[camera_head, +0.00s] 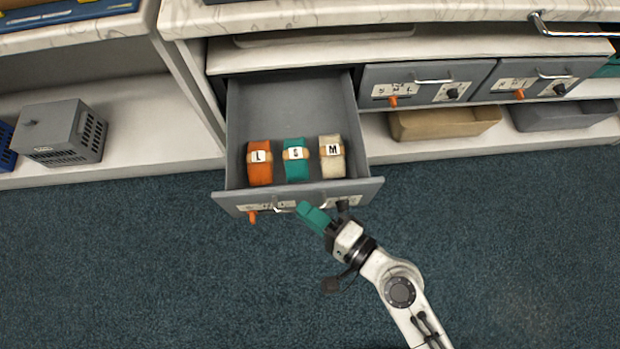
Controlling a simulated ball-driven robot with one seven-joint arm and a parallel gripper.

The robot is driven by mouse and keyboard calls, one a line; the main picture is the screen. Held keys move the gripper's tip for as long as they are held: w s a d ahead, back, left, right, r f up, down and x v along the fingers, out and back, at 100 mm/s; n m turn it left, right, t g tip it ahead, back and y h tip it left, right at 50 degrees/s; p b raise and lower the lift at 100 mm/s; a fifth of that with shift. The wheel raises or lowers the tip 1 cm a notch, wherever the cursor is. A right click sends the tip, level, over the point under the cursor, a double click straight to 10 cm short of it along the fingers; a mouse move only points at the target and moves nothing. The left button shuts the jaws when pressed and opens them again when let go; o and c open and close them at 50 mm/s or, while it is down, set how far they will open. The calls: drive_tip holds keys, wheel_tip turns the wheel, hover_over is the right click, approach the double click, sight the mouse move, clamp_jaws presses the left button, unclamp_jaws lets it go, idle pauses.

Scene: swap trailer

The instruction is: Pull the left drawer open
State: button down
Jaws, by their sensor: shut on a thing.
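The left drawer (233,110) is pulled out from the cabinet, and its inside shows. Three banded rolls lie in its front half: an orange one marked L (259,172), a teal one marked S (297,172) and a cream one marked M (333,168). My gripper (304,210), with teal at its end, is at the drawer front and shut on its handle (284,208). The gripper hides the right part of the handle and some of the front's label.
Two shut drawers, middle (440,73) and right (548,72), stand to the right. Below them are a tan bin (445,124) and a grey bin (560,116). A grey crate (62,132) sits on the left shelf. The blue carpet (150,260) in front looks clear.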

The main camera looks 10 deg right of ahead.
drive_tip(key=c, duration=1.2)
unclamp_jaws()
drive_tip(key=b+v, duration=0.2)
drive_tip(key=v, duration=0.8)
drive_tip(key=shift+s+d, duration=0.3)
drive_tip(key=shift+f, duration=0.1)
